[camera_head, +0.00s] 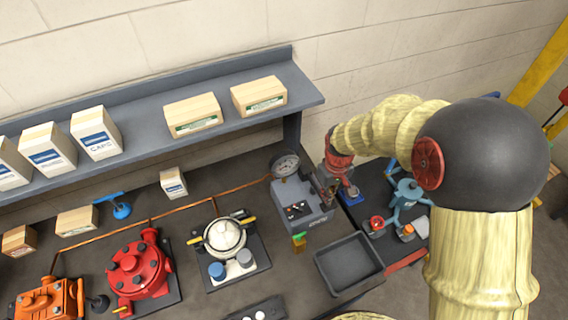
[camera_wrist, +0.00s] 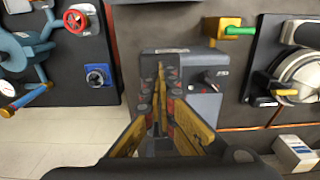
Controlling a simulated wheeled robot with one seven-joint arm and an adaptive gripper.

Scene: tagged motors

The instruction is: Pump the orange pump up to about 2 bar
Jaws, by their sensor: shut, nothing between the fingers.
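The orange pump (camera_head: 48,300) sits at the lower left of the bench in the head view, cut off by the frame edge. A round dial gauge (camera_head: 286,165) stands at the back of a grey box (camera_head: 297,210); its reading is too small to tell. My gripper (camera_head: 326,197) is at the right side of this box, partly hidden by my arm. In the wrist view my gripper (camera_wrist: 160,85) is shut, its fingers together and empty, in front of the grey box (camera_wrist: 205,75). I cannot tell whether they touch it. The orange pump is not in the wrist view.
A red unit (camera_head: 138,270) and a white one (camera_head: 225,238) stand between the pump and the grey box. A copper pipe (camera_head: 180,211) runs behind them. A blue T-handle (camera_head: 120,208) stands farther back. An empty tray (camera_head: 349,262) lies in front; a shelf (camera_head: 150,130) overhangs the rear.

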